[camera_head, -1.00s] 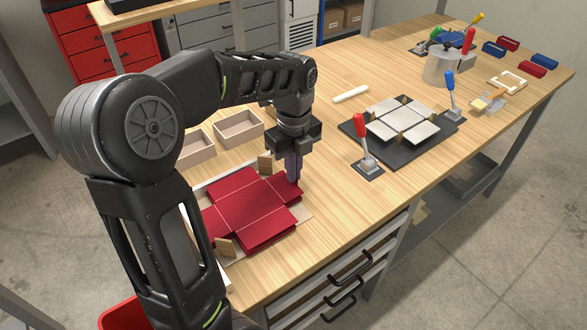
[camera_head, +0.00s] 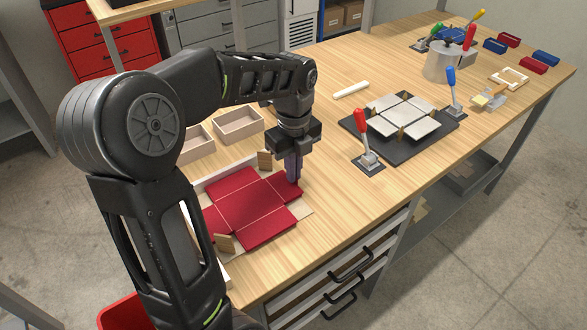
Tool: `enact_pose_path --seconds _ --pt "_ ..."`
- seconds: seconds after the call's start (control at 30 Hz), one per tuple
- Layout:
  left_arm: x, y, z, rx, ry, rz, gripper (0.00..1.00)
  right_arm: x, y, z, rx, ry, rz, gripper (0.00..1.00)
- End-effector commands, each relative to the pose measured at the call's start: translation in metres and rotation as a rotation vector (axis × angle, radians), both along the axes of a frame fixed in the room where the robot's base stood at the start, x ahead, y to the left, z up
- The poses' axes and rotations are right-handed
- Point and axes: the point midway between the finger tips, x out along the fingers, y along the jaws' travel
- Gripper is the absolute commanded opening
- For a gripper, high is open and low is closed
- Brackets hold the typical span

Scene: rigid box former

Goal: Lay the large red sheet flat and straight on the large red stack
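The large red sheet (camera_head: 246,203), a cross-shaped blank with pale crease lines, lies about level over the large red stack place at the left of the bench. It hides what is beneath it, so I cannot tell sheet from stack below. My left gripper (camera_head: 294,180) points straight down with its fingertips at the sheet's right flap. The fingers are close together; whether they pinch the flap or stand just apart is too small to tell. My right gripper is not in view.
Wooden corner guides (camera_head: 224,243) stand beside the red sheet, another at its back (camera_head: 265,160). Open beige boxes (camera_head: 238,124) stand behind. A dark plate (camera_head: 407,150) with grey panels and a red-handled clamp (camera_head: 366,150) lie to the right. Bare bench lies between.

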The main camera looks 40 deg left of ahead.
Motion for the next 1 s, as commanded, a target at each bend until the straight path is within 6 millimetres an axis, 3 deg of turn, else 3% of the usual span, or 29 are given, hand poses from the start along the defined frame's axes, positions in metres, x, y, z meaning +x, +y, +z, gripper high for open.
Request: enact_pose_path --seconds 0.27,0.63,1.0 --pt "0.0 0.0 0.0 0.0 0.0 0.0 0.26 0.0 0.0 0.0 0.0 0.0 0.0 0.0" --pt "0.001 0.0 0.005 0.0 -0.002 0.0 0.26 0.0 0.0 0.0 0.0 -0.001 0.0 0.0" --pt "0.001 0.0 0.06 0.001 -0.004 0.0 0.26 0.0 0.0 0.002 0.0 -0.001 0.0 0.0"
